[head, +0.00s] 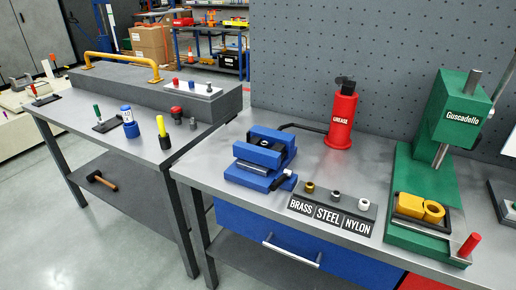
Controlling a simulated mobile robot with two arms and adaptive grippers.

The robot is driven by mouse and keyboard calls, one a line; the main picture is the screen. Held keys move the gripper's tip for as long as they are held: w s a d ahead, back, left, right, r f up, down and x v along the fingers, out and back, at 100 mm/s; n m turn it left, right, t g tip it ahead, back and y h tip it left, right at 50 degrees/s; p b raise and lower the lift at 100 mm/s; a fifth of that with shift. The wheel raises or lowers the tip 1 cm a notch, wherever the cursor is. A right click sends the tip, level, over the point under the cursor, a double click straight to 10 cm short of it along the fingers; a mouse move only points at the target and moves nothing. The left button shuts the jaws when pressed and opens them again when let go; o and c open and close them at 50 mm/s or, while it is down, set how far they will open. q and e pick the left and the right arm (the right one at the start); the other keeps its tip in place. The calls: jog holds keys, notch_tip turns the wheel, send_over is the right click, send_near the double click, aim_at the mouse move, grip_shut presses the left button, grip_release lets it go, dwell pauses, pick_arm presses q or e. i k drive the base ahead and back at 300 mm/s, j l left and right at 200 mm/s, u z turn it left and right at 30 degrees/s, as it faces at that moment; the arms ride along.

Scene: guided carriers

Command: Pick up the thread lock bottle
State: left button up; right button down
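A small blue and white container (129,122) stands upright on the left workbench, near its front edge. It may be the thread lock bottle, but its label is too small to read. A yellow and black upright item (163,133) stands to its right, and a red-topped item (176,114) stands behind that. A larger red bottle marked GREASE (341,117) stands on the right bench. Neither of my grippers is in view.
The left bench (84,128) carries a raised grey block with a yellow handle (122,66). The right bench holds a blue vise (261,156), a BRASS, STEEL, NYLON rack (333,208) and a green press (455,110). Floor is clear at the lower left.

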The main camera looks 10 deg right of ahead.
aim_at(127, 112)
jog(key=i+j, duration=0.25)
jog(key=j, duration=0.15)
jog(key=i+j+z, duration=0.15)
jog(key=i+j, duration=0.4)
jog(key=j, duration=0.2)
jog(key=i+j+z, duration=0.1)
jog(key=i+j, duration=0.15)
jog(key=j, duration=0.2)
jog(key=i+j+z, duration=0.1)
jog(key=i+j, duration=0.15)
jog(key=j, duration=0.15)
